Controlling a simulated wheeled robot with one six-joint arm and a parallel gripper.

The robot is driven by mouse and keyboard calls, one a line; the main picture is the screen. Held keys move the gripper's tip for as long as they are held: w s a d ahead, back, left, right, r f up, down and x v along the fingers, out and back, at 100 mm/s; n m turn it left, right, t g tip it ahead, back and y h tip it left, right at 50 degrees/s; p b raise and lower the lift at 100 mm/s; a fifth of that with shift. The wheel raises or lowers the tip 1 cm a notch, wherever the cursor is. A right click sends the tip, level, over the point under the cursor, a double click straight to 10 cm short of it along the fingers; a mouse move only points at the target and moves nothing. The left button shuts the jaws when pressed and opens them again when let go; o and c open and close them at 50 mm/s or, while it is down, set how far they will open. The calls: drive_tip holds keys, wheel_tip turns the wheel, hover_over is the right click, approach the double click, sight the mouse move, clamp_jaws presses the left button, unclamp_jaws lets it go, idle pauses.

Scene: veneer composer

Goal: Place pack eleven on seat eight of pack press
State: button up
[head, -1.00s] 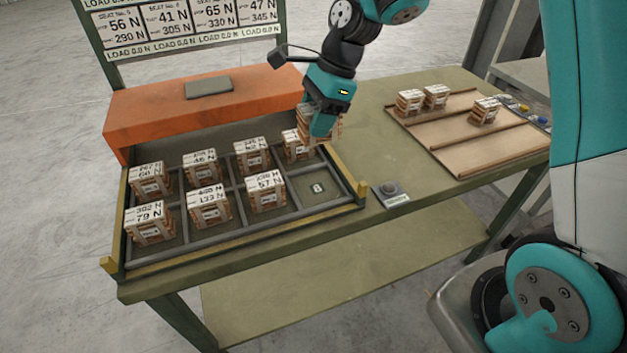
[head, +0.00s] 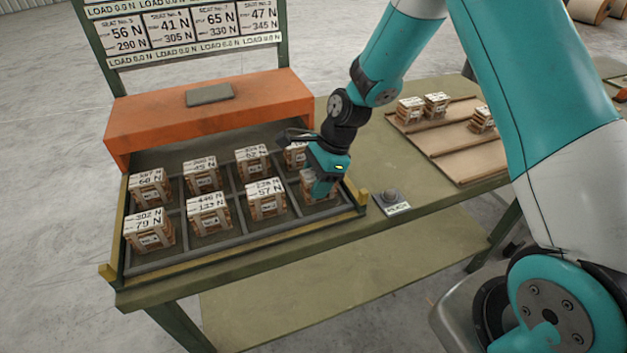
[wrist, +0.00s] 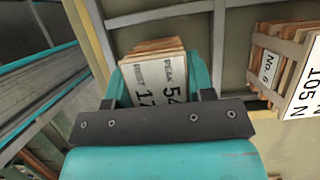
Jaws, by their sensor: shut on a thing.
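My gripper (head: 322,188) is shut on a wooden pack with a white label, at the front-right compartment of the pack press (head: 240,238), the compartment marked 8 earlier. The held pack (wrist: 152,75) shows between the fingers in the wrist view, its label partly covered by the gripper. In the head view my gripper hides most of the pack, and I cannot tell whether it touches the seat floor. The other seats hold similar packs, such as the one labelled 57 N (head: 266,199) just left of my gripper.
An orange press housing (head: 210,110) stands behind the seats, with a load board (head: 190,30) above. A push button (head: 391,197) sits right of the press. A wooden rack (head: 455,145) at right holds three packs. A yellow post (head: 362,197) stands close to my gripper.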

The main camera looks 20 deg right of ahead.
drive_tip(key=shift+f, duration=0.1)
drive_tip(key=o, duration=1)
drive_tip(key=v, duration=1.2)
drive_tip(key=s+a+r+n, duration=0.3)
drive_tip(key=s+n, duration=0.5)
drive_tip(key=s+a+r+n, duration=0.3)
drive_tip(key=s+r+n, duration=0.1)
drive_tip(key=s+n, duration=0.4)
drive_tip(key=s+a+r+n, duration=0.3)
drive_tip(key=s+r+n, duration=0.1)
drive_tip(key=s+n, duration=0.4)
drive_tip(key=shift+s+a+n, duration=0.25)
drive_tip(key=shift+s+n, duration=0.15)
drive_tip(key=shift+n, duration=0.2)
drive_tip(key=shift+r, duration=0.15)
